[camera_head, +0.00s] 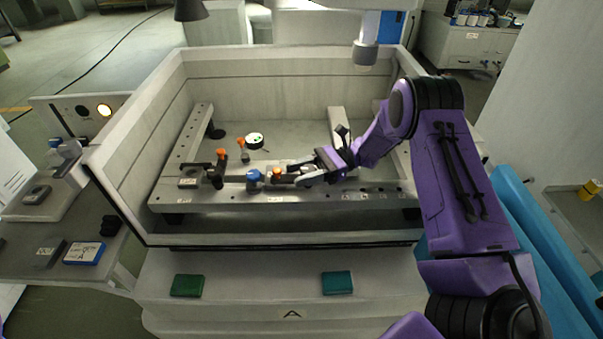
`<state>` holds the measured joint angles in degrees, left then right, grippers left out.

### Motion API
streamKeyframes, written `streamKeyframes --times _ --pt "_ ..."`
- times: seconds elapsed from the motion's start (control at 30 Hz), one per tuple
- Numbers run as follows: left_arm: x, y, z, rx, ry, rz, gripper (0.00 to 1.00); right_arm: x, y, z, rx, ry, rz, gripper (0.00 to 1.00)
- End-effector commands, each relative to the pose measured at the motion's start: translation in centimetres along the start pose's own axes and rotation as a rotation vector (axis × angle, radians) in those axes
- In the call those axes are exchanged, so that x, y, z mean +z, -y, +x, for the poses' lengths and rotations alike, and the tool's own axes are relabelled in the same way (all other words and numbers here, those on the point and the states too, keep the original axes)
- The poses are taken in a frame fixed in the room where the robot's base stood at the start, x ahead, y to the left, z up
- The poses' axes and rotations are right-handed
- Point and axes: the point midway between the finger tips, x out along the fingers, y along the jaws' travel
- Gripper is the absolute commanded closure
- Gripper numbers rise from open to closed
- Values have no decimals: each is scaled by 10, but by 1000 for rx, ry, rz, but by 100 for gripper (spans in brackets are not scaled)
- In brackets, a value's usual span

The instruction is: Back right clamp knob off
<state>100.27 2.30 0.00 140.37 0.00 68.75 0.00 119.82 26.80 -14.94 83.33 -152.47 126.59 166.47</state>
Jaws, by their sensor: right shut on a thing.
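My right gripper (292,174) reaches in from the right, low over the front rail of the machine tank. Its jaws are shut at an orange clamp knob (277,173); the fingers and the small scale hide the exact contact. A blue knob (253,176) stands just left of it. Two more orange knobs stand upright on dark clamps further left, one nearer (221,153) and one further back (240,141). I cannot tell from the view which knob is the back right one. My left gripper is not in view.
High tank walls (268,82) surround the work frame at the back and sides. A round white-topped part (255,139) sits inside. A nozzle head (365,52) hangs at the back right. A green block (187,285) and a teal block (337,283) lie on the front ledge.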

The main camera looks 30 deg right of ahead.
Motion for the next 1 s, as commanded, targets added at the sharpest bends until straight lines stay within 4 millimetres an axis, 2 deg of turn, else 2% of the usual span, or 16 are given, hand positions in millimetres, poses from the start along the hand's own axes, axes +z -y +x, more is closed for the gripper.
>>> streamKeyframes --times 0.03,0.5,0.53,0.6,0.87,1.0 --pt "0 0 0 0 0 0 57 5 3 1 3 8 -11 84" --pt "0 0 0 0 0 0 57 8 4 1 13 12 -14 84" --pt "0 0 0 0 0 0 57 8 4 1 13 13 -14 51" --pt "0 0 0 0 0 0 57 8 4 1 13 12 -13 30" --pt "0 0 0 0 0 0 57 4 2 0 16 7 -7 30" --pt "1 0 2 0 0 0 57 2 3 -7 18 5 -7 30"
